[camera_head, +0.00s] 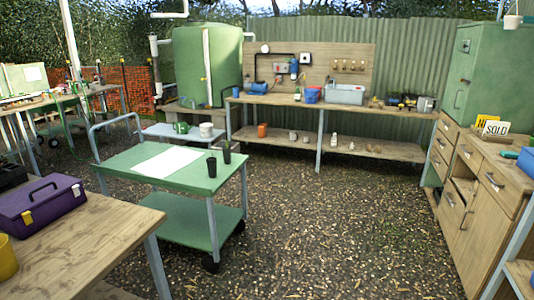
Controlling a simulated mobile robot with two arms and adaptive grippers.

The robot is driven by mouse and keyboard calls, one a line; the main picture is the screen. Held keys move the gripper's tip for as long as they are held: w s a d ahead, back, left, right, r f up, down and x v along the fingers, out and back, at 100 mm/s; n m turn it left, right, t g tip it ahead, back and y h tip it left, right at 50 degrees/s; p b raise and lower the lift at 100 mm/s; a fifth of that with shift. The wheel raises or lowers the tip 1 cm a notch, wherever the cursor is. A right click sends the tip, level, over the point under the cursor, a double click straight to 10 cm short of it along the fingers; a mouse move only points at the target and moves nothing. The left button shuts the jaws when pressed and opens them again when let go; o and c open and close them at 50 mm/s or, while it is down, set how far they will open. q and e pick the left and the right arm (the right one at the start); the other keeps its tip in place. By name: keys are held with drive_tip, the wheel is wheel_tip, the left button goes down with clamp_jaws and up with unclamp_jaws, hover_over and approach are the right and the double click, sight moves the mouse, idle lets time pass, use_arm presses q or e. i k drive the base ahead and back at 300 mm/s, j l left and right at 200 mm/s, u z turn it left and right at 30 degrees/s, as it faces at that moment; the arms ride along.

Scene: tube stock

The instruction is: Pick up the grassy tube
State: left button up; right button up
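Two small dark upright containers stand near the right end of the green cart (188,179). The nearer one (212,167) looks black. The farther one (227,153) looks dark green and stands close to the cart's far edge. They are too small for me to tell whether either is a grassy tube. No other clearly grassy tube shows. Neither of my grippers is in view.
A white sheet (167,161) lies on the cart. A wooden table (85,240) with a purple toolbox (40,205) stands front left. A long workbench (275,101) is at the back, wooden drawers (463,190) at right. The gravel floor (340,225) between is clear.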

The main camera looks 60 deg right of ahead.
sight(226, 149)
drive_tip(key=z, duration=1.55)
drive_tip(key=i+l+z, duration=0.35)
drive_tip(key=i, duration=0.2)
drive_tip(key=i+l+z, duration=0.3)
drive_tip(key=i, duration=0.25)
drive_tip(key=i+z, duration=0.35)
drive_tip(key=i, duration=0.2)
drive_tip(key=i+u, duration=0.15)
drive_tip(key=i, duration=1.65)
drive_tip(key=i+u, duration=0.45)
drive_tip(key=i+l+u, duration=0.25)
drive_tip(key=i+u, duration=0.2)
drive_tip(key=i+l+u, duration=0.4)
drive_tip(key=i, duration=0.1)
